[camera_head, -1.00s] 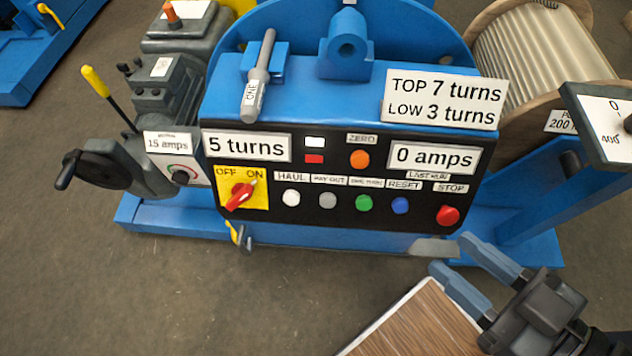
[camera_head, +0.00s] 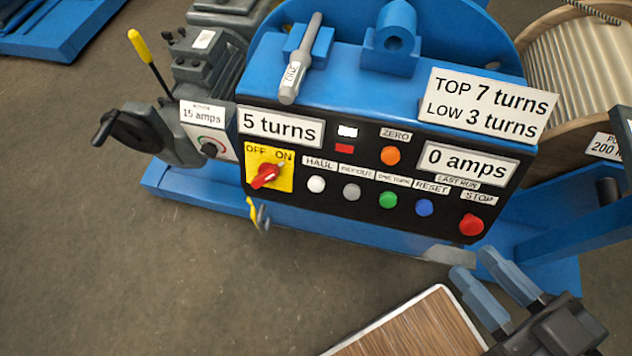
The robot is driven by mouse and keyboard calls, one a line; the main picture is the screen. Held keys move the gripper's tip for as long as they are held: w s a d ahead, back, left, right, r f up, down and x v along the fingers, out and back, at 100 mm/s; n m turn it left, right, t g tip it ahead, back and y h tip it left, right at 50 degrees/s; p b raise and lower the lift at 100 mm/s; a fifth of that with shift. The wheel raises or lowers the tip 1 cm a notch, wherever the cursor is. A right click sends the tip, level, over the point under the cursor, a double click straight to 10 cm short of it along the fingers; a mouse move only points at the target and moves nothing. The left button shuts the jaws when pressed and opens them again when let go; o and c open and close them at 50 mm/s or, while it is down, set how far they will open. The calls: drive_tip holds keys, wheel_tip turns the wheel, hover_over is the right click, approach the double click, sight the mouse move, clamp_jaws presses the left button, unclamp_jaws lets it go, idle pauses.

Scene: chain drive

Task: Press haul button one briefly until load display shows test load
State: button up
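The haul button (camera_head: 316,184) is white and round, on the black front panel under a HAUL label. The load display (camera_head: 467,164) reads "0 amps", with LAST RUN under it. The turns display (camera_head: 281,126) reads "5 turns". The red switch (camera_head: 265,176) on a yellow plate points towards ON. Nothing touches the haul button. My gripper (camera_head: 484,269) is at the lower right, below the panel's stop button and well away from the haul button. Its two blue-grey fingers are apart, with nothing between them.
Grey (camera_head: 352,192), green (camera_head: 388,200), blue (camera_head: 425,208) and red stop (camera_head: 471,225) buttons sit right of haul. An orange zero button (camera_head: 390,155) is above. A wood-topped surface (camera_head: 405,340) is at the bottom. A handwheel (camera_head: 135,130) projects at left. The floor before the panel is clear.

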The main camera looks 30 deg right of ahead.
clamp_jaws()
idle(1.4)
